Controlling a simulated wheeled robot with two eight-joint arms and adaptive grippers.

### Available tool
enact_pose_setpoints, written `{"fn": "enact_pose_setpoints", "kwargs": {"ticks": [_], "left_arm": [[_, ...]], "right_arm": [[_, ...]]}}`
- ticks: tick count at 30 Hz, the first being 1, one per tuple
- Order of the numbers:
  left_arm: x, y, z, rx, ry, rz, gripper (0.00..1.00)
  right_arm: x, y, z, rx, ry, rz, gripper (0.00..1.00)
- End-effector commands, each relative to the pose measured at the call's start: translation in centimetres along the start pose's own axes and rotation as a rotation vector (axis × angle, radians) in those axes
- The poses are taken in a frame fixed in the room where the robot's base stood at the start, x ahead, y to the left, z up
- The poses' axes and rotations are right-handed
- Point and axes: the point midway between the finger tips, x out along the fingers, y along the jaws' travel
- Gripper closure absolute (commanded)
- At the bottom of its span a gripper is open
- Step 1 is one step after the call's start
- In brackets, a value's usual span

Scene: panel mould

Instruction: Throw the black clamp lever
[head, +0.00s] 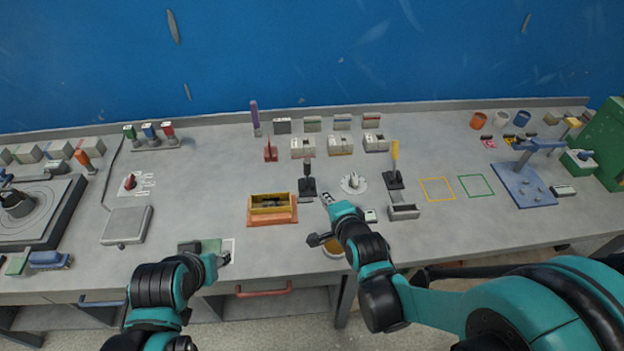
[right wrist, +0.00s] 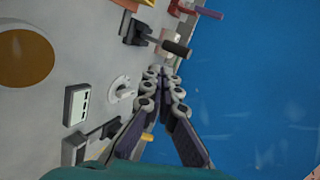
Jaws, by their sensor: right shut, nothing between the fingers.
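The black clamp lever (head: 307,168) stands upright on its dark base in the middle of the bench, just right of the orange-framed mould (head: 272,218). In the right wrist view its black handle (right wrist: 176,48) lies just past my fingertips. My right gripper (head: 327,198) is shut and empty, close in front of the lever and slightly to its right. Its fingertips (right wrist: 160,73) come together in the right wrist view, apart from the handle as far as I can see. My left gripper (head: 222,258) is low at the bench's front edge; its jaws are too small to read.
A white dial (head: 353,183) and a yellow-handled lever (head: 394,165) stand right of the black lever. A red lever (head: 270,151) and several small blocks stand behind. Yellow (head: 437,189) and green outlined squares mark free bench at the right.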

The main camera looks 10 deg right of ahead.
Motion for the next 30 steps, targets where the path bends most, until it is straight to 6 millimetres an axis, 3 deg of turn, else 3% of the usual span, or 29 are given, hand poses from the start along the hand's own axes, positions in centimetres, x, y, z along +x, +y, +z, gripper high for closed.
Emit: {"fn": "enact_pose_setpoints", "kwargs": {"ticks": [3,7,21,30], "left_arm": [[0.2,0.0,0.1,0.000,0.000,0.000,0.60],[0.5,0.0,0.4,0.000,0.000,0.000,0.60],[2.9,0.0,2.0,0.000,0.000,0.000,0.60],[3.1,0.0,2.2,0.000,0.000,0.000,0.60]], "right_arm": [[-1.1,0.3,0.1,0.046,0.003,-0.042,1.00],[-0.1,0.3,0.1,0.052,0.003,-0.047,1.00],[9.3,-0.1,0.1,0.050,0.002,-0.045,1.00],[11.8,-2.2,0.0,0.049,0.003,-0.044,1.00]]}}
